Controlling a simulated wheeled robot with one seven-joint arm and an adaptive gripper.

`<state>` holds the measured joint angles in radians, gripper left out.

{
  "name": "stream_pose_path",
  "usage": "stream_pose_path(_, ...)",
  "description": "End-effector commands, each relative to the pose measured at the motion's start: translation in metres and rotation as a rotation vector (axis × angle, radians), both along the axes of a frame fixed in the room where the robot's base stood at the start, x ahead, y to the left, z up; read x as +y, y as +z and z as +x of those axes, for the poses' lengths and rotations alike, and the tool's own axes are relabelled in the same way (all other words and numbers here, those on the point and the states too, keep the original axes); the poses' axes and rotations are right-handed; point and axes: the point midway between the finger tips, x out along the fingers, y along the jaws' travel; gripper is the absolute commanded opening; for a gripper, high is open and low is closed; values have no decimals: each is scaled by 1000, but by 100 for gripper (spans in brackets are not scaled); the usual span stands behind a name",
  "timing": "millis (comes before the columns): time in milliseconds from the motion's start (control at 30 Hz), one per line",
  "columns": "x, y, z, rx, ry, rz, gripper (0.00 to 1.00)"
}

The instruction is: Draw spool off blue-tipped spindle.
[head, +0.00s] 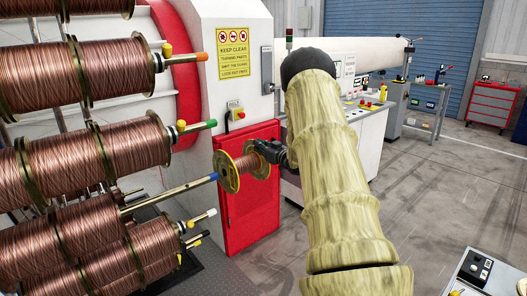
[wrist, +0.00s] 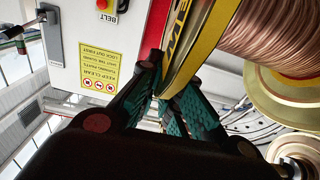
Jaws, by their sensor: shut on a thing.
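The held spool (head: 252,165) has copper wire and yellow-gold flanges. In the head view it sits just right of the blue tip (head: 214,177) of a bare metal spindle (head: 165,196), clear of the spindle's length; a small gap at the tip is hard to judge. My gripper (head: 272,152) is at the spool's right end. In the wrist view my gripper's fingers (wrist: 168,98) are closed on the yellow flange (wrist: 200,40) of the spool, with its copper winding (wrist: 275,30) beyond.
A white machine cabinet (head: 235,80) with a red door (head: 250,210) stands close behind the spool. Open floor (head: 430,200) lies at right.

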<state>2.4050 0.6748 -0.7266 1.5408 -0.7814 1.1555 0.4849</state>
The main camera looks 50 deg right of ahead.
Motion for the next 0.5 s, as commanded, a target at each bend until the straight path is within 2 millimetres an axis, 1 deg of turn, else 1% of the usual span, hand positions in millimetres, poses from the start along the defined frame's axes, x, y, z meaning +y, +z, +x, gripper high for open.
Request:
stream_pose_path(33,0,4,1,-7,1,-2,0)
stream_pose_path(333,4,8,0,-7,0,-4,0)
stream_pose_path(500,9,12,-9,-7,-1,-8,0)
